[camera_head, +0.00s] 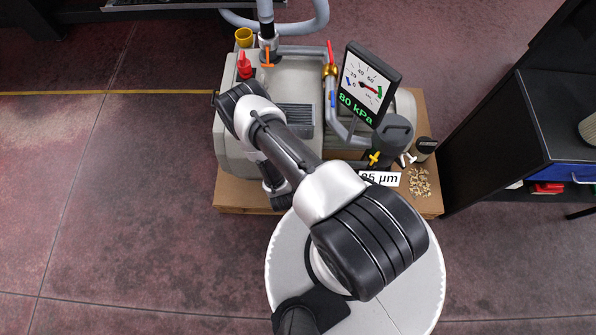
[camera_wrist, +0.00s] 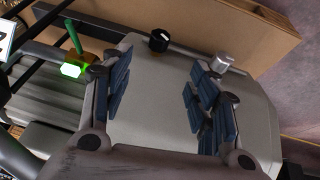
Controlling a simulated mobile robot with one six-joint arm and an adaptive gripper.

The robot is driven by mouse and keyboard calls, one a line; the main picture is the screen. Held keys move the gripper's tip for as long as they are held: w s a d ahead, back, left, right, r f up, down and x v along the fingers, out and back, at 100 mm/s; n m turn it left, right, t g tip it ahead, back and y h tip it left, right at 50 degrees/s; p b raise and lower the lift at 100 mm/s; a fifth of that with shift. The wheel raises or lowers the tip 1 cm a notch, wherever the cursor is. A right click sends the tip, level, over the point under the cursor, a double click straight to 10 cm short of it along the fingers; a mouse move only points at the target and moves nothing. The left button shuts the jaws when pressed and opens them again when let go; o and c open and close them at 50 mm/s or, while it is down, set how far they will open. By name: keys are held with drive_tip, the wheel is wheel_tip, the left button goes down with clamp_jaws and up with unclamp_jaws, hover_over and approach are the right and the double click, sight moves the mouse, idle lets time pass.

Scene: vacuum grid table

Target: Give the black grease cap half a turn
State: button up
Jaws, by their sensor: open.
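A black grease cap (camera_wrist: 159,40) with a white mark on its face shows in the wrist view, at the top edge of the pale grey machine housing (camera_wrist: 150,125). My gripper (camera_wrist: 157,88) is open, its blue-padded fingers apart over the housing. The black cap lies beyond the fingertips in the picture, apart from them, and nothing is between the pads. A silver cap (camera_wrist: 222,62) sits to its right on the same housing. In the head view my arm covers part of the machine (camera_head: 235,150), and I cannot make out the black cap there.
The head view shows a gauge display (camera_head: 370,85), a red-handled valve (camera_head: 330,52), a yellow cup (camera_head: 243,37), a grey canister (camera_head: 392,140) and scattered pellets (camera_head: 420,182). A green lever (camera_wrist: 74,38) stands left of the fingers in the wrist view. Floor left of the machine is clear.

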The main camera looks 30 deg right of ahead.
drive_tip(key=b+x, duration=0.7)
drive_tip(key=x, duration=0.9)
drive_tip(key=shift+f, duration=0.15)
drive_tip(key=shift+c, duration=0.2)
drive_tip(key=c, duration=1)
drive_tip(key=shift+c, duration=0.2)
drive_tip(key=shift+d, duration=0.1)
